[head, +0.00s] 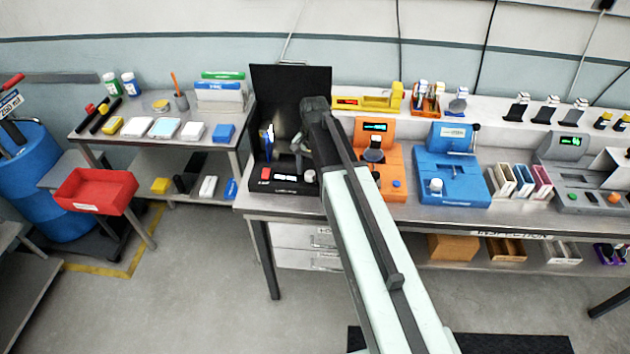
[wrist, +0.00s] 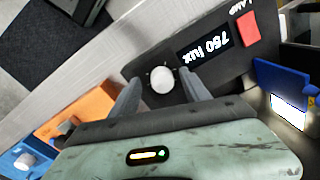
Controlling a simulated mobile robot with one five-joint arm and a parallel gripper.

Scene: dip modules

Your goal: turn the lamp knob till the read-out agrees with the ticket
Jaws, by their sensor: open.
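The black lamp unit (head: 272,187) stands on the bench in the head view, left of the orange unit. In the wrist view its face (wrist: 150,58) appears upside down, with a white round knob (wrist: 162,80) and a read-out (wrist: 205,47) showing 750 lux. The knob also shows in the head view (head: 310,177). My gripper (wrist: 161,77) is open, its two fingers on either side of the knob; I cannot tell whether they touch it. I cannot make out a lux ticket in either view.
An orange unit (head: 392,185) and a blue unit (head: 455,180) stand right of the lamp unit. A red button (wrist: 248,28) is beside the read-out. A blue piece (wrist: 283,78) stands near the right finger. A dark upright panel (head: 290,85) rises behind the unit.

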